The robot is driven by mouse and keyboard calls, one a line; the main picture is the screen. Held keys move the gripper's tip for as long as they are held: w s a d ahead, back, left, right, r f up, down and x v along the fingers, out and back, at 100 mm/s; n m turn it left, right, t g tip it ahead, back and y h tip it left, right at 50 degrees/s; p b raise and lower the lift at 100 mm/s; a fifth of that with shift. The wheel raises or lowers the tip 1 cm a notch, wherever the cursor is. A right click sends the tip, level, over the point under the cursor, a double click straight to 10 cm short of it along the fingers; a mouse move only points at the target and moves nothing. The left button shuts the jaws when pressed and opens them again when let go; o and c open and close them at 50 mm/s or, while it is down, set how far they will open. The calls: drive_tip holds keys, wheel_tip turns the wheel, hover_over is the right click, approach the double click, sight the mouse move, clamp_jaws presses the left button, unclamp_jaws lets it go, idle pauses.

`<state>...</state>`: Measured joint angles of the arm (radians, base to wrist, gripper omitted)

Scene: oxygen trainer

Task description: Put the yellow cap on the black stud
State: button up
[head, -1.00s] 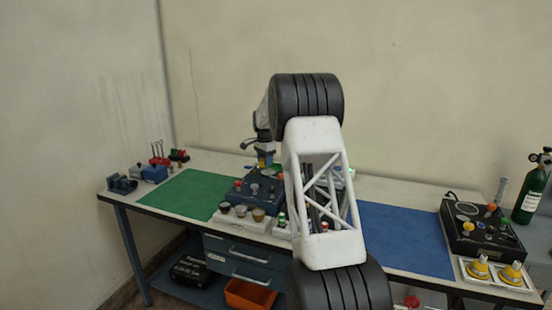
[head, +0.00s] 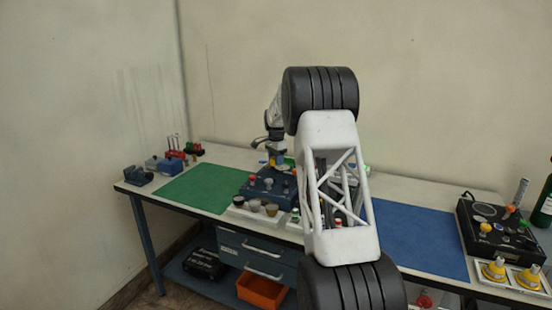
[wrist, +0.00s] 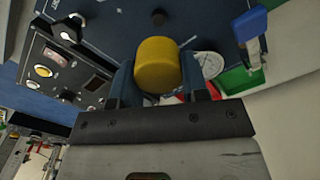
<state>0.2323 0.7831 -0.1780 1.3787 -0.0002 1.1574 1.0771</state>
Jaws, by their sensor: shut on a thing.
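The yellow cap (wrist: 157,65) is held between the two fingers of my gripper (wrist: 160,84) in the wrist view. A small black stud (wrist: 159,17) stands on a dark blue panel (wrist: 115,14), just past the cap in the picture and apart from it. In the head view my gripper (head: 275,150) is over the back of the blue trainer box (head: 262,192). A bit of yellow shows at its tip, too small to make out well. My own arm hides part of the bench there.
A pale round gauge (wrist: 208,64) and a blue-handled part (wrist: 250,24) lie right of the cap. A black panel with knobs (wrist: 45,62) is on the left. Several small pots (head: 254,206) stand in front of the trainer box. The green mat (head: 198,188) is clear.

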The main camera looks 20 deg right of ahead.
drive_tip(key=shift+f, duration=1.9)
drive_tip(key=shift+f, duration=2.25)
idle(0.7)
drive_tip(key=o, duration=1)
drive_tip(key=shift+r, duration=0.15)
drive_tip(key=shift+r, duration=3.75)
drive_tip(key=shift+s+a+r, duration=0.1)
